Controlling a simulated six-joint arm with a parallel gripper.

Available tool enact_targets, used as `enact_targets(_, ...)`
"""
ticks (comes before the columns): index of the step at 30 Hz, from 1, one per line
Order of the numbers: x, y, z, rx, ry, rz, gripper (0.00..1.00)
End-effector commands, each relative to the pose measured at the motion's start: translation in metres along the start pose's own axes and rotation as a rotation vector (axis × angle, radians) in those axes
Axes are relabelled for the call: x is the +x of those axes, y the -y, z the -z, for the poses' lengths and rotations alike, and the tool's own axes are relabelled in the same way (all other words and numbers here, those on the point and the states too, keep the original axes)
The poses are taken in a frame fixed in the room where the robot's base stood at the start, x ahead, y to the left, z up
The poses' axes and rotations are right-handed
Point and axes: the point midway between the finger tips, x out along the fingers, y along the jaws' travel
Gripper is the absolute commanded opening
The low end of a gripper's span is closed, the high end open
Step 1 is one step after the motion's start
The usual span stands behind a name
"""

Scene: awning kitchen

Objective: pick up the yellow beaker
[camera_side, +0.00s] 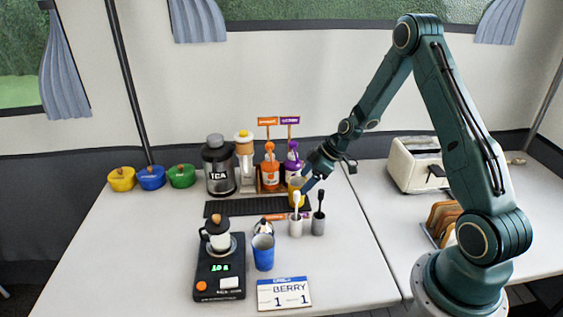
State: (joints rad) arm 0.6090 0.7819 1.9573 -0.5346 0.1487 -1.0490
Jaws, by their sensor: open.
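The yellow beaker (292,191) stands on the table behind the utensil cups, partly hidden by a white-headed utensil and by my gripper. My gripper (303,184) is open at the beaker's upper right side, with its fingers pointing down and left. It is close to the beaker; I cannot tell whether the fingers touch it or are around it.
Two small cups with a white (296,202) and a black utensil (319,203) stand just in front. Orange (270,174) and purple bottles stand behind. The left table front is clear.

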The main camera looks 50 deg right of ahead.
Motion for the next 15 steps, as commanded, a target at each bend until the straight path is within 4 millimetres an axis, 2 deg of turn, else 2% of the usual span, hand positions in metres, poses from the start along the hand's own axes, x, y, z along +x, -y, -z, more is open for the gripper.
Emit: enact_targets(15,0.016,0.0,-0.002,0.001,0.001,0.001,0.75)
